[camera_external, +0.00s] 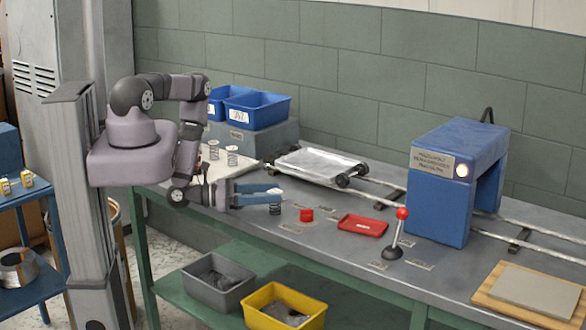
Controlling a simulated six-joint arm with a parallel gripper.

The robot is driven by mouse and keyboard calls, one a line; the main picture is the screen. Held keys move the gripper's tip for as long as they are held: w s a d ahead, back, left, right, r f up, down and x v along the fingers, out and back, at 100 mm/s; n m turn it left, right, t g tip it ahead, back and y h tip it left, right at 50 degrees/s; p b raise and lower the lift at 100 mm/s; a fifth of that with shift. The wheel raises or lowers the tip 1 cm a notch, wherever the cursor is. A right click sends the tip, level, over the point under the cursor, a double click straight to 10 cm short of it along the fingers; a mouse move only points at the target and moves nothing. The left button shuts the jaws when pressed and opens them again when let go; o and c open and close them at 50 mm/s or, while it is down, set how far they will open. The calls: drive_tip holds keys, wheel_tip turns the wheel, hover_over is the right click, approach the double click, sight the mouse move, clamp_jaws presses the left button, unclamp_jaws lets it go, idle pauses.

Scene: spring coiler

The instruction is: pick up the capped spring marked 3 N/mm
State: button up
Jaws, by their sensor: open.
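A dark coil spring (275,208) with a pale cap stands upright on the grey bench. My gripper (274,193) reaches in level from the left, its two blue fingers apart, with the spring's capped top at the fingertips. I cannot tell whether the fingers touch it. Two more capped springs, one on the left (214,151) and one on the right (232,156), stand further back on a white sheet. No marking on any cap is readable, so I cannot tell which is 3 N/mm.
A red cylinder (306,215) and a red tray (363,226) lie right of my gripper. Beyond are a red-knobbed lever (398,236), a blue machine (438,190) over rails, and a wheeled silver carriage (319,164). Blue bins (258,108) stand behind. Small plates lie flat nearby.

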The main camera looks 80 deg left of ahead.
drive_tip(key=shift+w, duration=0.35)
drive_tip(key=shift+w+d+r, duration=0.1)
drive_tip(key=shift+w+d, duration=0.15)
drive_tip(key=shift+w, duration=0.6)
drive_tip(key=shift+w+d, duration=0.2)
drive_tip(key=shift+w, duration=1.55)
drive_tip(key=c, duration=1.1)
